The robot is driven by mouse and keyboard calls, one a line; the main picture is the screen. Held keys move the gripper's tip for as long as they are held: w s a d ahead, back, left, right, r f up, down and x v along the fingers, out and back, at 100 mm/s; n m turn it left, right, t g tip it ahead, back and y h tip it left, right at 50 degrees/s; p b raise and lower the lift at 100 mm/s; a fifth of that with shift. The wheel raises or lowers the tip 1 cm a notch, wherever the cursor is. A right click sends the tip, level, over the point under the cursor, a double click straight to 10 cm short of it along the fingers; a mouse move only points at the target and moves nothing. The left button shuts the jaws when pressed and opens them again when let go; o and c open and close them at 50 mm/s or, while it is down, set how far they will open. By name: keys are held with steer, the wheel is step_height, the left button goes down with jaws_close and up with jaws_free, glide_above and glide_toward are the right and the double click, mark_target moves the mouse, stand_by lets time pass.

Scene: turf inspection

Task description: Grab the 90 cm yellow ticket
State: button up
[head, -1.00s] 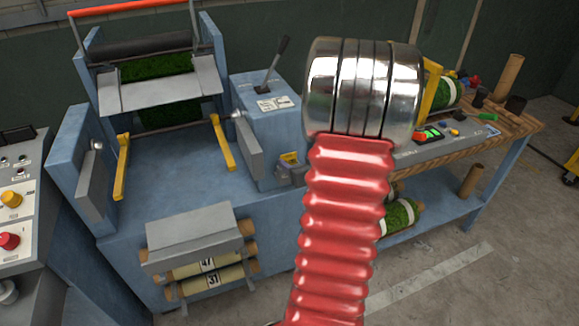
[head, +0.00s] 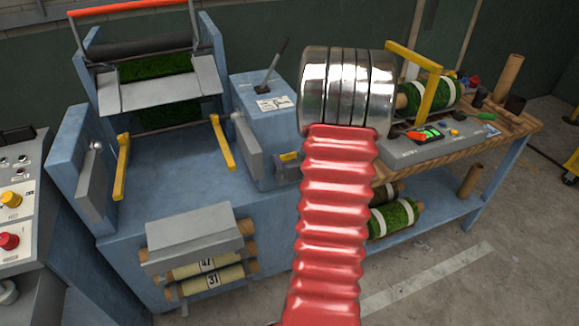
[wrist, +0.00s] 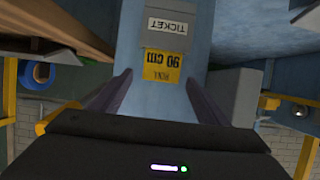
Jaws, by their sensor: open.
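The yellow ticket (wrist: 160,72), printed "90 cm", appears upside down in the wrist view. It sticks out of a grey holder marked TICKET (wrist: 168,25). My gripper (wrist: 159,78) is open, its two dark fingers on either side of the ticket in this view. I cannot tell how far the ticket is from the fingertips, and no contact shows. In the head view the small yellow ticket (head: 289,156) shows on the side of the blue machine, just left of my red arm. My gripper is hidden there.
A blue machine (head: 200,150) with yellow arms fills the left and middle. A wooden bench (head: 440,160) at right holds a grey control box (head: 435,140), a turf roll (head: 432,98) and tubes. Rolls tagged 47 and 31 (head: 210,280) sit low in front.

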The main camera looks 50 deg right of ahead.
steer(key=shift+c, duration=0.6)
steer(key=c, duration=1.3)
steer(key=shift+o, duration=0.2)
steer(key=shift+r, duration=0.1)
step_height(320, 180, up, 10)
stand_by(0.4)
